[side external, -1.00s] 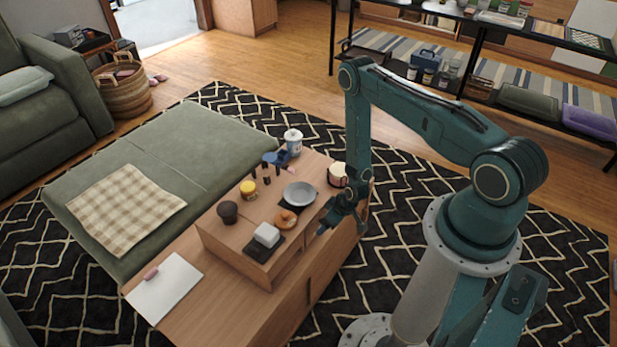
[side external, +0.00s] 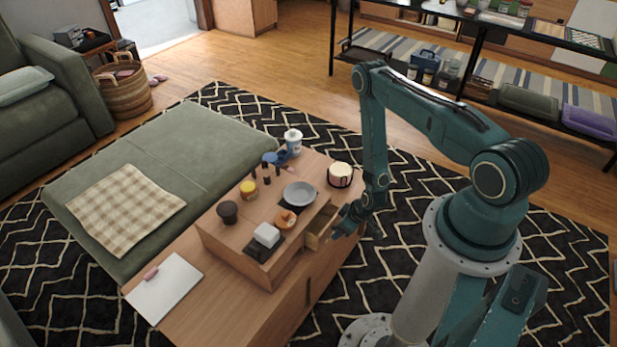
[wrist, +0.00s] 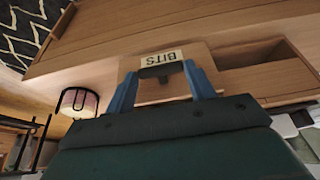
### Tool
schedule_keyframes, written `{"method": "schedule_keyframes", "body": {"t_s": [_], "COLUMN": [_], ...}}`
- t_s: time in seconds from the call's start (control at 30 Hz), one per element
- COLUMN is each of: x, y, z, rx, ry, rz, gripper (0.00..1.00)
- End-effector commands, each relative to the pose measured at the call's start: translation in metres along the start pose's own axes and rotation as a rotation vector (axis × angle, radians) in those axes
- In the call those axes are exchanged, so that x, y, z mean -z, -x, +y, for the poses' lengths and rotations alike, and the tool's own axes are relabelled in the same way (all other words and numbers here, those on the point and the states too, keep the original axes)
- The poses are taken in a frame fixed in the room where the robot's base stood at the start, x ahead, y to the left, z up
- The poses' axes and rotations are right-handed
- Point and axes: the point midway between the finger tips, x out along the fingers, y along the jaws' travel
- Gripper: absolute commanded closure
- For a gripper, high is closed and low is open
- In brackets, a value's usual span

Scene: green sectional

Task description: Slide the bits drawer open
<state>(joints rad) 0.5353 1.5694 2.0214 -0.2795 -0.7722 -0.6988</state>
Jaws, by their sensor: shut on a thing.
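The bits drawer (side external: 316,240) is slid part way out of the wooden riser (side external: 248,258) on the low table. Its open inside shows in the side view. In the wrist view its BITS label (wrist: 162,59) appears upside down on the front, with a small dark handle (wrist: 163,76) beside it. My gripper (side external: 345,222) is at the drawer front, its blue fingers on either side of the handle in the wrist view (wrist: 160,72). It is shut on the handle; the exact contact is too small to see.
On the riser stand a grey bowl (side external: 299,193), an orange-brown item (side external: 286,218), a white block (side external: 267,235) and a dark cup (side external: 228,211). A pale round pot (side external: 340,174) stands on the table behind my gripper. Floor beside the drawer front is clear.

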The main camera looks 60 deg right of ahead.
Motion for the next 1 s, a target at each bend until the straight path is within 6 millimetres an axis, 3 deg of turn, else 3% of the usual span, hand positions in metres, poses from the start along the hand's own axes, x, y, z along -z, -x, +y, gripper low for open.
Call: {"method": "schedule_keyframes", "body": {"t_s": [0.2,0.5,0.97,1.0], "x": [-0.033,-0.063,-0.070,-0.070], "y": [0.012,0.025,0.028,0.028], "z": [0.001,0.001,0.000,0.000], "rx": [-0.001,-0.003,-0.004,-0.004], "ry": [-0.003,-0.001,0.004,0.004], "rz": [-0.006,-0.005,-0.002,-0.002], "gripper": [0.87,0.87,0.87,0.42]}}
